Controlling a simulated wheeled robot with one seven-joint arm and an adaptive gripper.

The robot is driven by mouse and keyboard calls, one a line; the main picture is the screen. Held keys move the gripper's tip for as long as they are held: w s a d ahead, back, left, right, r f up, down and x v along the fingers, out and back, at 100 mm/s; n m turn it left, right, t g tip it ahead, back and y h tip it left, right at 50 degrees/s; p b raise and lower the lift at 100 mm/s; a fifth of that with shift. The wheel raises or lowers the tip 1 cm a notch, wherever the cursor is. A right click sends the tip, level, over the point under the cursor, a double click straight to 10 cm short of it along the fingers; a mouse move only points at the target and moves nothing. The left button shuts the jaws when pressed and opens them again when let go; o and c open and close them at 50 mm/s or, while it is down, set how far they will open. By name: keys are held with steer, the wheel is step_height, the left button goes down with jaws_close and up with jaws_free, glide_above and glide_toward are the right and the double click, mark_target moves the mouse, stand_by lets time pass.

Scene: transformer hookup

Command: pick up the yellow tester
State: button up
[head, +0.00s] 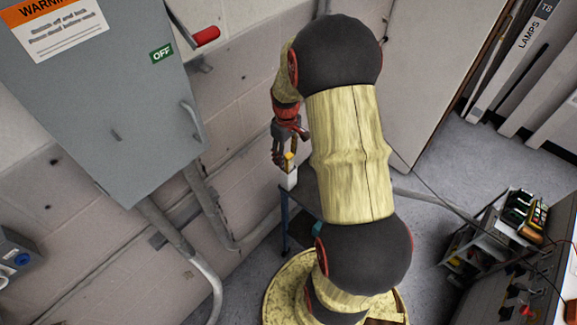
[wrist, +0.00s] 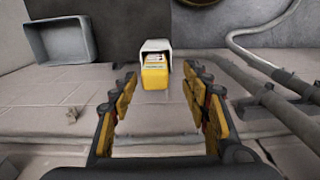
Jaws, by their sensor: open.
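The yellow tester (wrist: 155,77) is a small yellow block with a pale label, seen in the wrist view straight ahead. It sits in a white holder (wrist: 155,46) that frames its top and sides. My gripper (wrist: 161,80) is open, with its yellow-padded fingers to the left and right of the tester's outline. Clear gaps show on both sides, and I cannot tell how far the fingertips reach along it. In the head view my gripper (head: 284,158) points down over a small white piece (head: 289,179), and the tester is hard to tell apart there.
A grey open bin (wrist: 62,42) lies at upper left in the wrist view. Conduits (wrist: 275,92) run along the wall at right. The head view shows a grey electrical cabinet (head: 100,100) at left and a cart (head: 470,240) with instruments at right.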

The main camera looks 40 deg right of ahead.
mark_target(289, 163)
steer(key=f, duration=0.4)
steer(key=shift+s+d, duration=0.25)
steer(key=shift+d, duration=0.05)
steer(key=shift+f, duration=0.55)
steer(key=shift+r, duration=0.1)
steer(key=c, duration=1.1)
jaws_close()
